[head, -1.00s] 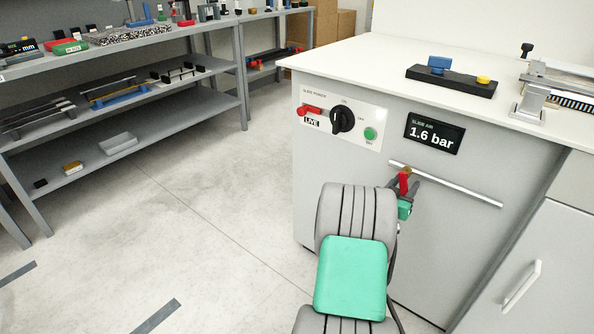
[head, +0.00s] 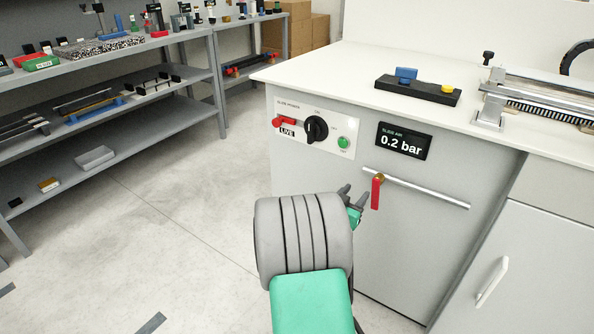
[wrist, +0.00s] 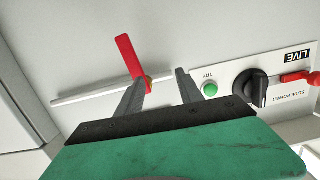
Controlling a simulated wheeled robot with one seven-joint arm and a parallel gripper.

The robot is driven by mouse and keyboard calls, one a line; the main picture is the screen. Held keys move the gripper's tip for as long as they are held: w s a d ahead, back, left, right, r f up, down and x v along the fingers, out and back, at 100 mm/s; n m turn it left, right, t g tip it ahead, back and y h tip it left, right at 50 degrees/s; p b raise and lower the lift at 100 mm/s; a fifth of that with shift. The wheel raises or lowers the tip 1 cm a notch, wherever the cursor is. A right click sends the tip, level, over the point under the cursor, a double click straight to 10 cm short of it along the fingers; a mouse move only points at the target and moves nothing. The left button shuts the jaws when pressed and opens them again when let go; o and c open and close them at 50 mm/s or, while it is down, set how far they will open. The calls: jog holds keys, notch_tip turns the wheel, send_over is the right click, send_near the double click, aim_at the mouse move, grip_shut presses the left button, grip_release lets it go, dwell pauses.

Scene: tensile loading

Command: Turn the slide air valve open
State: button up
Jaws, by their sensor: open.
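The slide air valve has a red lever (head: 376,194) with a brass pivot at the left part of a silver pipe (head: 425,190) on the cabinet front. The lever hangs down, crosswise to the pipe. The slide air display (head: 404,142) above reads 0.2 bar. My gripper (head: 354,194) is open and empty, just left of the lever in the head view. In the wrist view, my gripper (wrist: 160,77) has the red lever (wrist: 128,56) by its left finger, outside the gap. That finger partly hides the pivot; contact cannot be told.
A panel with a black knob (head: 316,129), green button (head: 343,142) and red switch (head: 284,121) lies up and left of the valve. The white worktop (head: 345,65) overhangs above. A door handle (head: 491,281) is at lower right. The floor at left is open.

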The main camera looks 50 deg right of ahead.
jog(key=w+a+r+n+t+y+p, duration=0.1)
jog(key=w+a+r+y+p, duration=0.2)
jog(key=a, duration=0.4)
jog(key=w+a+r+n+t+y+p, duration=0.1)
jog(key=w+a+r+n+y+p, duration=0.1)
jog(key=w+a+r+p, duration=0.3)
jog(key=shift+w+a+y, duration=0.5)
jog(key=shift+w+a, duration=0.35)
jog(key=shift+a, duration=0.15)
jog(key=shift+r, duration=0.1)
